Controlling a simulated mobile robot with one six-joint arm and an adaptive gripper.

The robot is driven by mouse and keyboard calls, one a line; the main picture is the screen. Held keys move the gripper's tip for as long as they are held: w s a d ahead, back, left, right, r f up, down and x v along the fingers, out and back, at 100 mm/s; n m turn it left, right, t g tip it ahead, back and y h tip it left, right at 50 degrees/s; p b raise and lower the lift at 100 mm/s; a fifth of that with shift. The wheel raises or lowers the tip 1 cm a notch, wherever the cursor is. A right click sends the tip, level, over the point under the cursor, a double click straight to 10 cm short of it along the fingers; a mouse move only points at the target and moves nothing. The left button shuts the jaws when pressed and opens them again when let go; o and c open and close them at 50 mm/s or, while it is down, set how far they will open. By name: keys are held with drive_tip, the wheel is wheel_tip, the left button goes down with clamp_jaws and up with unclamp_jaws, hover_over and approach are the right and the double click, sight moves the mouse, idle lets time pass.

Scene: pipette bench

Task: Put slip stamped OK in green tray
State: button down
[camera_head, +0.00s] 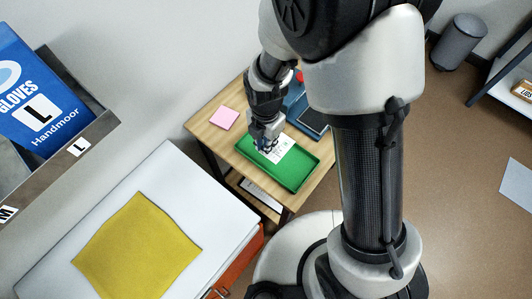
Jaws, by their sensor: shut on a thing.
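The green tray (291,174) lies on the small wooden table (207,133) in the middle of the view. A white slip (283,148) with dark and green marks is at the tray's upper left part, just below my gripper (266,149). My gripper points down over the tray and is shut on the slip's left part. I cannot read the stamp at this size. I cannot tell whether the slip touches the tray floor.
A pink note (224,118) lies on the table left of my gripper. A blue tray (296,104) and a dark flat device (314,121) are behind the green tray, partly hidden by my arm. A yellow cloth (138,245) lies on a white surface at lower left.

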drive_tip(key=shift+f+b, duration=0.85)
drive_tip(key=shift+f, duration=2)
drive_tip(key=shift+f, duration=0.1)
drive_tip(key=c, duration=1.6)
unclamp_jaws()
wheel_tip(320, 180, up, 12)
drive_tip(key=p, duration=0.4)
